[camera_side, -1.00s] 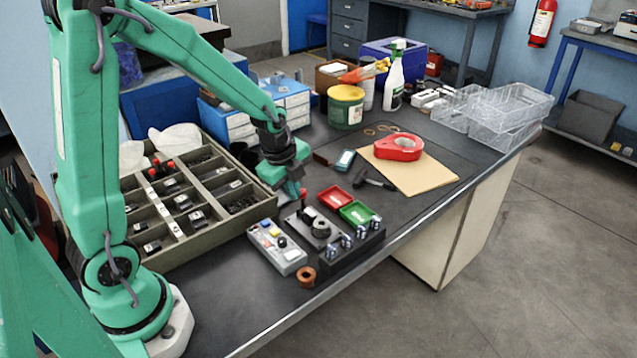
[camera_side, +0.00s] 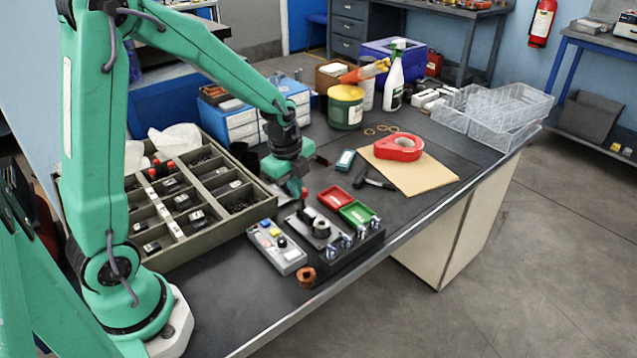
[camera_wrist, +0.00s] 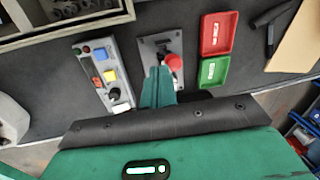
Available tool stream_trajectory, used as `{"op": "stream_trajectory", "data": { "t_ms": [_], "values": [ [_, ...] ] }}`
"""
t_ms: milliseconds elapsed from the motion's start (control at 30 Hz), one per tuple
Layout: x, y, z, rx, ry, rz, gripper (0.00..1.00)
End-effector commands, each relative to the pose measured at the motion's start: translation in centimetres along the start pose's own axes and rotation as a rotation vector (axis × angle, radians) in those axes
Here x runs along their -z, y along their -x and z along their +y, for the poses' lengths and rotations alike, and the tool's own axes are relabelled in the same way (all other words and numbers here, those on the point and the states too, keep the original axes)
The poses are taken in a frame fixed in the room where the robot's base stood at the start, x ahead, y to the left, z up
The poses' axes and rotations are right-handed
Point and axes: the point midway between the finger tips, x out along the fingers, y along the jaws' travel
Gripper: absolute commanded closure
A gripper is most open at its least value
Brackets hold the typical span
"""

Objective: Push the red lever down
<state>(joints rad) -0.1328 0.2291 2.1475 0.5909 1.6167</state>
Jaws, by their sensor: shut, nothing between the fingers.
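The red lever knob (camera_wrist: 174,62) stands on a dark metal plate (camera_wrist: 150,46) in the wrist view. In the side view the red knob (camera_side: 305,192) shows as a small patch close to the right of my fingertips. My gripper (camera_side: 297,194) is shut and empty, pointing down over the back of the lever's unit. In the wrist view my closed fingertips (camera_wrist: 157,76) lie just left of the knob and partly cover the plate. I cannot tell whether they touch the knob. The lever's shaft is mostly hidden.
A grey control box (camera_side: 277,247) stands left of the lever unit. Red (camera_side: 335,197) and green (camera_side: 358,214) trays lie right of it. A large compartment tray (camera_side: 205,238) is to the left. A copper-coloured ring (camera_side: 306,277) lies near the front edge.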

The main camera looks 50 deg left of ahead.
Motion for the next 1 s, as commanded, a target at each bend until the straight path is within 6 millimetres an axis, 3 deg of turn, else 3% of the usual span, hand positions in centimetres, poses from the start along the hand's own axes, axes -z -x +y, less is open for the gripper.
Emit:
{"op": "stream_trajectory", "data": {
  "t_ms": [1000],
  "values": [
    [0.5, -1.2, -5.1, -0.469, 0.002, 0.016, 1.0]
  ]
}}
